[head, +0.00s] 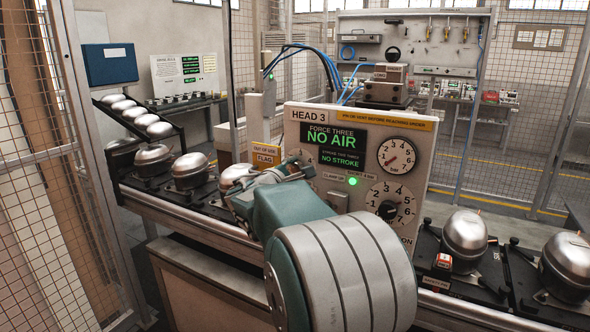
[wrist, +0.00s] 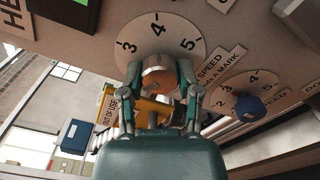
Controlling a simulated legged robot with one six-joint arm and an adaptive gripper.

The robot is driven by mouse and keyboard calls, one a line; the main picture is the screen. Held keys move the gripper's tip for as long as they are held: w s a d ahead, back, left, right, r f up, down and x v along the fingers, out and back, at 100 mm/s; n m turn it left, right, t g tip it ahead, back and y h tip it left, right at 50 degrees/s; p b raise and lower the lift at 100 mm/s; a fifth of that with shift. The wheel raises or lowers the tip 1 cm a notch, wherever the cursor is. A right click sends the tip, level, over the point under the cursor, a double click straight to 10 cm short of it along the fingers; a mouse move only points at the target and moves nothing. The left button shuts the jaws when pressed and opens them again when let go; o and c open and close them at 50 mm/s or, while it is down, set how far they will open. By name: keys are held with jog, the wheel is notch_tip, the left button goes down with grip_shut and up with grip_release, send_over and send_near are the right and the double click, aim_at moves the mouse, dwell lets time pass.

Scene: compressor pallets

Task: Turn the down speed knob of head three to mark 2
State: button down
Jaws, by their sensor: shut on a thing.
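The head three panel (head: 345,131) stands in the middle of the head view, marked HEAD 3. My gripper (head: 292,170) is in front of its lower left part, and my arm hides what lies there. In the wrist view my gripper (wrist: 160,77) is shut on a round knob (wrist: 160,79) with a coppery face. A pale dial (wrist: 160,32) shows around the knob, with marks 3, 4 and 5 visible. The knob's pointer and the dial's lower marks are hidden. A label beside it (wrist: 212,68) reads "SPEED" in part; its first word cannot be read.
A blue knob (wrist: 249,107) on a second dial is close on the right. A black knob (head: 387,210) and a gauge (head: 397,155) are on the panel's right side. A yellow out-of-use flag (head: 266,157) stands at the panel's left. Silver compressors (head: 464,234) stand on both sides.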

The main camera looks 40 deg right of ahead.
jog(key=shift+f, duration=0.25)
jog(key=shift+c, duration=1.5)
grip_release()
jog(key=shift+a+r, duration=0.1)
jog(key=shift+a, duration=0.05)
jog(key=shift+s+a, duration=0.15)
jog(key=shift+a, duration=0.25)
jog(key=v, duration=1.1)
